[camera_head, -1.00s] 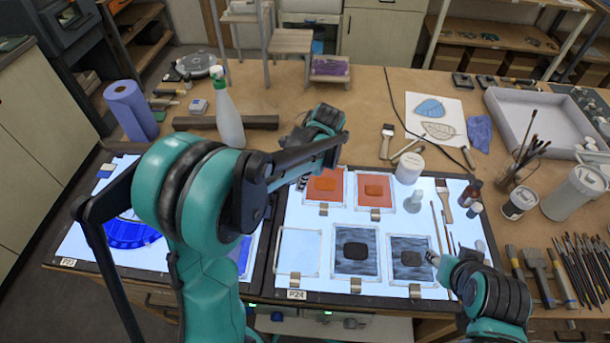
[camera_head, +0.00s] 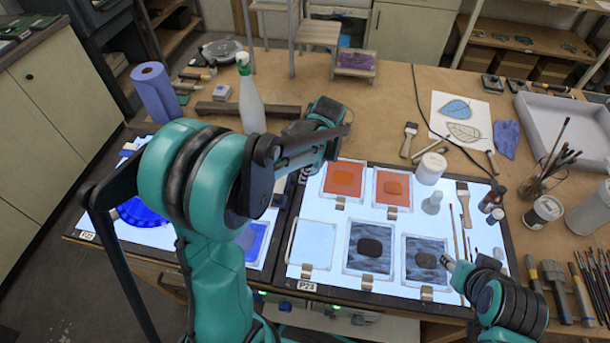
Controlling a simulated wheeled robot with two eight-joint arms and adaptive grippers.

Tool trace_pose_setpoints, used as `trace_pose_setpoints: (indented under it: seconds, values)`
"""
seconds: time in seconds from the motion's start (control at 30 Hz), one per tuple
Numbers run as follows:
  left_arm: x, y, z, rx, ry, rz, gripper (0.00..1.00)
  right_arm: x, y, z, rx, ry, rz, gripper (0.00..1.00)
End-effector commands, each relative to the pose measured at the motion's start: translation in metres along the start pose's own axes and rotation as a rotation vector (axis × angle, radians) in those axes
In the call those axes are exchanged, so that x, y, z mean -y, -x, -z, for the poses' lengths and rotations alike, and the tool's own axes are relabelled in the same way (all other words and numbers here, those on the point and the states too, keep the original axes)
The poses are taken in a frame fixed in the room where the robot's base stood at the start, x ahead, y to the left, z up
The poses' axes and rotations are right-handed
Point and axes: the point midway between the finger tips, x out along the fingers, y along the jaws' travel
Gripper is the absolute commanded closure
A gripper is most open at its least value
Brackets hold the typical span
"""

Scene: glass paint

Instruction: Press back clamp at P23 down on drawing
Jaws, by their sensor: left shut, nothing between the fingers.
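The P23 light panel (camera_head: 108,222) is on the left of the bench, with its label (camera_head: 87,236) at the near left corner. A blue drawing (camera_head: 142,211) and another blue piece (camera_head: 252,242) show on it. My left arm covers much of P23, and I cannot make out its back clamp. My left gripper (camera_head: 304,177) is shut and empty, partly hidden by its own arm, near the dark border between P23 and the P24 panel (camera_head: 298,249). My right gripper (camera_head: 448,263) is low at the right, over P24's near right part; its jaw state is unclear.
P24 holds two orange pieces (camera_head: 344,179), two dark grey pieces (camera_head: 370,247), and small metal clips (camera_head: 340,203). A spray bottle (camera_head: 250,105) and a blue paper roll (camera_head: 156,94) stand behind P23. Brushes and jars crowd the right side.

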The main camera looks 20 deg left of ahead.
Motion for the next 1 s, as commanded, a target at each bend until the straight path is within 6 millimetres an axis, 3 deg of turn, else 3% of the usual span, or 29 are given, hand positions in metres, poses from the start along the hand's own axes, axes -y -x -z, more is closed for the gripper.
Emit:
trace_pose_setpoints:
  seconds: [1.0]
  values:
    - [0.000,0.005,-0.014,-0.215,0.005,0.001,1.00,0.000,0.005,0.004,0.000,0.000,0.000,0.60]
